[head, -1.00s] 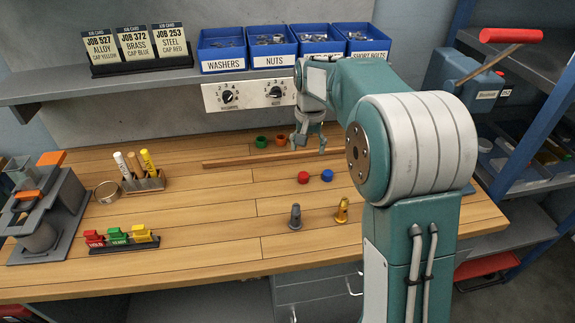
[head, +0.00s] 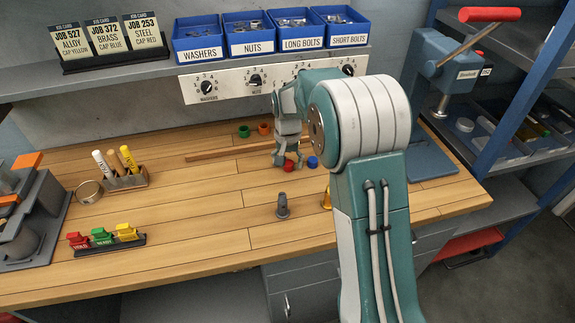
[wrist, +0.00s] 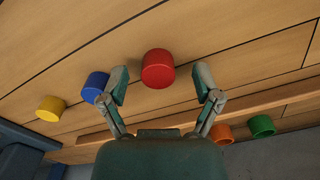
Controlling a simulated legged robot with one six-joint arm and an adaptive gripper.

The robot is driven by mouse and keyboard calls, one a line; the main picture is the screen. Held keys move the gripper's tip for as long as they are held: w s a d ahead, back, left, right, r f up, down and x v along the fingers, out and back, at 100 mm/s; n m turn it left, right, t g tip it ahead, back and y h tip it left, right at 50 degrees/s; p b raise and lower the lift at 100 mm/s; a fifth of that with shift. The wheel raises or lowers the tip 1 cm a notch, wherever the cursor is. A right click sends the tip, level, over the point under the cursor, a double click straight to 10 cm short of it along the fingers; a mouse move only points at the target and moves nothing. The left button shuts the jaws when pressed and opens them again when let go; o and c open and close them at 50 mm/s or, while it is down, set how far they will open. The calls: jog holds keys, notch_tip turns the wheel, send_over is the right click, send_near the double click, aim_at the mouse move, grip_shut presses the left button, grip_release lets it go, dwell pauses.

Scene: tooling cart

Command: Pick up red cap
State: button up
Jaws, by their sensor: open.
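The red cap (wrist: 158,68) stands on the wooden bench between and just beyond the two spread fingers of my gripper (wrist: 161,84) in the wrist view. In the head view the red cap (head: 289,166) shows right below my gripper (head: 288,161), partly hidden by the fingers. My gripper is open and empty. The blue cap (wrist: 95,87) lies close to one finger, which overlaps it in the wrist view; it also shows in the head view (head: 313,162).
A yellow cap (wrist: 50,108) stands beyond the blue one. Orange (wrist: 221,134) and green (wrist: 262,126) caps sit behind a wooden strip (head: 225,152). A grey bolt-like part (head: 283,206) and a partly hidden brass one (head: 326,199) stand nearer the front. The bench's middle left is clear.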

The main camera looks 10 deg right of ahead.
jog(key=shift+d+f, duration=0.15)
jog(key=shift+f, duration=0.2)
jog(key=c, duration=0.8)
jog(key=shift+c, duration=0.2)
jog(key=shift+r, duration=0.1)
